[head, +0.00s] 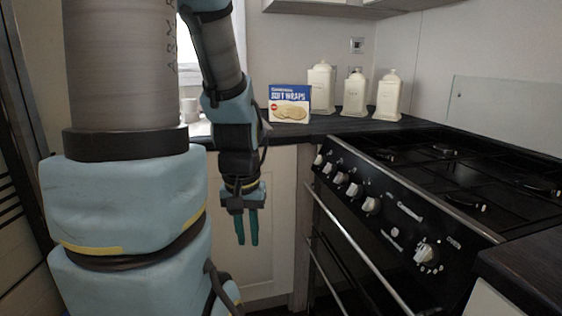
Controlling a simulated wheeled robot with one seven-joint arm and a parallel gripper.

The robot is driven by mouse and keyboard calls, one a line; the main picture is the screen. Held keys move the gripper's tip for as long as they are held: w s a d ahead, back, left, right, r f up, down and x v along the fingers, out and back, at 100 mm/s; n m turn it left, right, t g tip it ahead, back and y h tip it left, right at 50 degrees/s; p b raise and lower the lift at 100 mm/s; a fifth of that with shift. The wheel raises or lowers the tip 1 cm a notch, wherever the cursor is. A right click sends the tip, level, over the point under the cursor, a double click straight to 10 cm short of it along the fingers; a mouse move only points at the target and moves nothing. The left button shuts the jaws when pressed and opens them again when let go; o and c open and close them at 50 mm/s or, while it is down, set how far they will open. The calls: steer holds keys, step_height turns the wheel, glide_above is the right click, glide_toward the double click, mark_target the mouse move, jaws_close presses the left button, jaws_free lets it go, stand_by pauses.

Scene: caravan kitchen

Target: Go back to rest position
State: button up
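My gripper (248,240) hangs pointing down in front of a pale cabinet door, below the countertop's edge and left of the stove. Its two teal fingers are close together with a narrow gap at most, and nothing shows between them. I cannot tell whether they are fully shut. My large arm links fill the left of the view.
A black stove (400,200) with knobs and a front rail stands right of my gripper. A dark worktop (530,270) juts in at lower right.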

step_height(320, 180, up, 12)
steer(key=p, duration=1.1)
steer(key=shift+w+r, duration=0.25)
steer(key=shift+w, duration=0.1)
steer(key=shift+d, duration=0.2)
